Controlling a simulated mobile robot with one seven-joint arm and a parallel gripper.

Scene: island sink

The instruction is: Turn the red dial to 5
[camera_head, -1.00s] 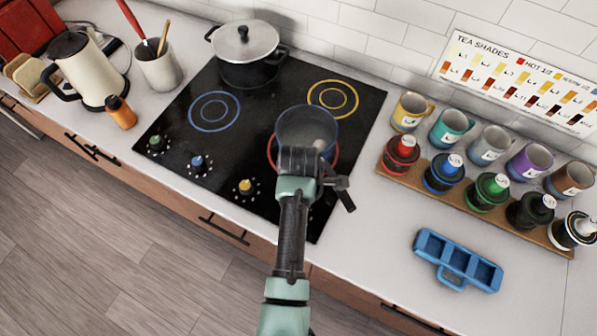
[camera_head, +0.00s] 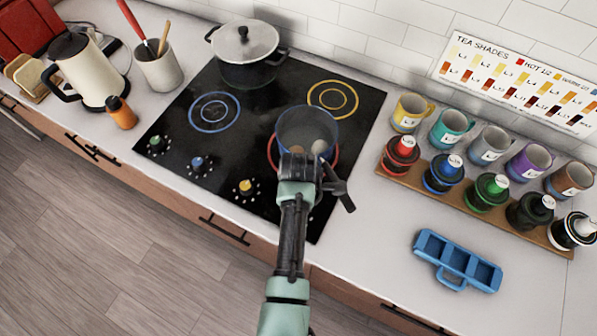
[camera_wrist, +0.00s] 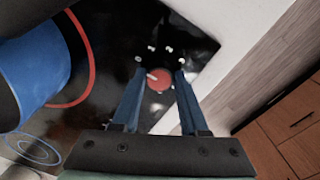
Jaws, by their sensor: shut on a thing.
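The red dial (camera_wrist: 158,80) shows in the wrist view near the front edge of the black cooktop (camera_wrist: 188,45). A small white mark sits on its upper left, and pale marks ring it; their numbers are too small to read. My gripper (camera_wrist: 159,70) has one blue finger on each side of the dial and is shut on it. In the head view my gripper (camera_head: 299,170) and arm hide the dial. A clear blue pot (camera_head: 306,128) with two roundish things in it stands on the red ring (camera_head: 270,155).
Green (camera_head: 155,142), blue (camera_head: 197,162) and yellow (camera_head: 246,187) dials line the cooktop's front. A lidded pot (camera_head: 246,70) stands at the back.

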